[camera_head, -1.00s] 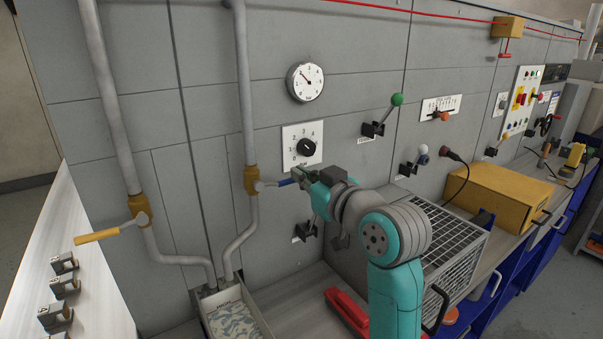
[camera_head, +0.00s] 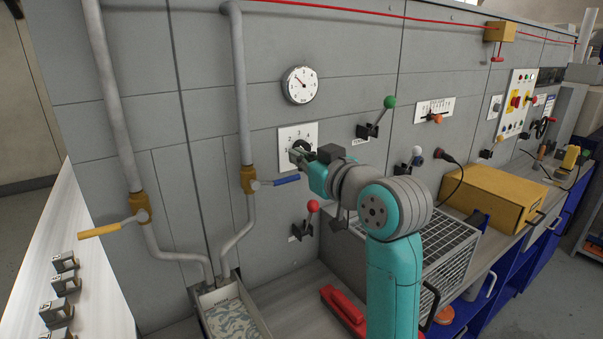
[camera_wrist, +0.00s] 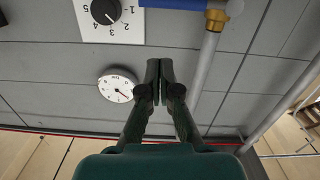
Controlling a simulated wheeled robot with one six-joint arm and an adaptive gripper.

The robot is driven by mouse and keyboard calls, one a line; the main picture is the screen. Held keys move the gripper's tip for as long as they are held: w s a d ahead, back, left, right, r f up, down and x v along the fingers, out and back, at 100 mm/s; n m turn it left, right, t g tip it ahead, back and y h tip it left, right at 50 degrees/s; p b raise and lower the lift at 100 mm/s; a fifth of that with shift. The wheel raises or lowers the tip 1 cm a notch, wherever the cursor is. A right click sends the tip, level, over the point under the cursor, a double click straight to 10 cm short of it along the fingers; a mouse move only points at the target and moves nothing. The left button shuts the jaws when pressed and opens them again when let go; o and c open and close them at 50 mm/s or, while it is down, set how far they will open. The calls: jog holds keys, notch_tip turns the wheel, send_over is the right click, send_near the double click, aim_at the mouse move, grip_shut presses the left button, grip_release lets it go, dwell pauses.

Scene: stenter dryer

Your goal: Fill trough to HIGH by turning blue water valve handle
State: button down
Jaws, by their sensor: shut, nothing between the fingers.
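The blue water valve handle (camera_head: 286,180) sticks out to the right from a brass valve (camera_head: 248,180) on the right-hand pipe. In the wrist view the blue handle (camera_wrist: 176,3) shows at the top edge beside the brass valve (camera_wrist: 216,18). The trough (camera_head: 246,316) stands below the two pipes with patterned, watery-looking contents; its level marks are too small to read. My gripper (camera_head: 293,152) is shut and empty, a little above the blue handle and in front of the numbered dial. In the wrist view its fingertips (camera_wrist: 159,66) are together and apart from the handle.
A yellow-handled valve (camera_head: 140,208) is on the left pipe. A round gauge (camera_head: 300,85) and a dial panel (camera_head: 298,132) are on the wall. A red-knobbed lever (camera_head: 312,207) is below my gripper.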

jog(key=v, duration=0.8)
jog(key=shift+s+d, duration=0.2)
jog(key=c, duration=1.8)
grip_release()
jog(key=shift+s+d+f, duration=0.1)
jog(key=shift+s+d, duration=0.05)
jog(key=shift+s, duration=0.1)
jog(key=o, duration=0.4)
jog(key=shift+o, duration=1.2)
jog(key=w+a+f+n+t+h, duration=0.1)
jog(key=w+a+f+t+h, duration=0.1)
jog(key=w+a+f+h, duration=0.2)
notch_tip(320, 180, down, 2)
jog(key=h, duration=0.3)
jog(key=shift+w+t, duration=0.25)
jog(key=shift+t, duration=0.05)
jog(key=n+t+h, duration=0.2)
jog(key=n+h, duration=0.3)
jog(key=h, duration=0.2)
send_near(287, 182)
jog(key=w, duration=0.1)
jog(key=x, duration=1)
jog(key=shift+d, duration=0.15)
grip_shut()
